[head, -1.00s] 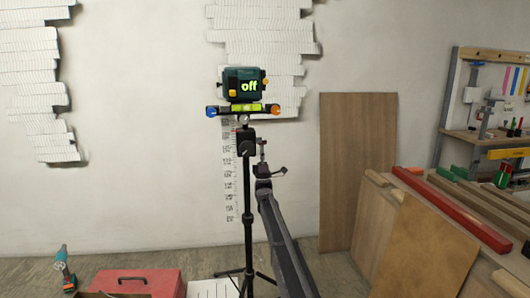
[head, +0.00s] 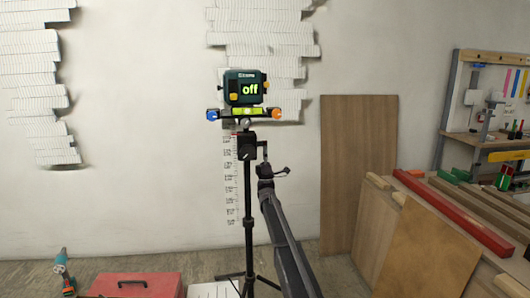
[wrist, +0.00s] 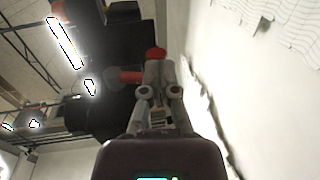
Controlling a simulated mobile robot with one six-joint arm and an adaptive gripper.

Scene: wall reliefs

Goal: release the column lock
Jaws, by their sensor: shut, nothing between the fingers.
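A black tripod (head: 248,200) stands before the wall and carries a dark green level device (head: 244,86) whose display reads "off". A bar with a yellow-green bubble vial (head: 247,111) and blue and orange knobs sits under it. The black column collar (head: 247,146) is below the bar. A small red part shows at its upper left. My gripper (head: 265,149) is at the collar's right side. In the wrist view the gripper (wrist: 156,72) is shut and empty beside a red cylindrical part (wrist: 131,76); a red rounded tip (wrist: 155,54) shows at the fingertips. I cannot tell whether they touch.
A printed scale (head: 231,180) is on the wall behind the tripod. A red toolbox (head: 135,284) and a teal drill (head: 64,272) are at the lower left. Wood panels (head: 358,175) and stacked boards stand on the right. Open wall lies left of the tripod.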

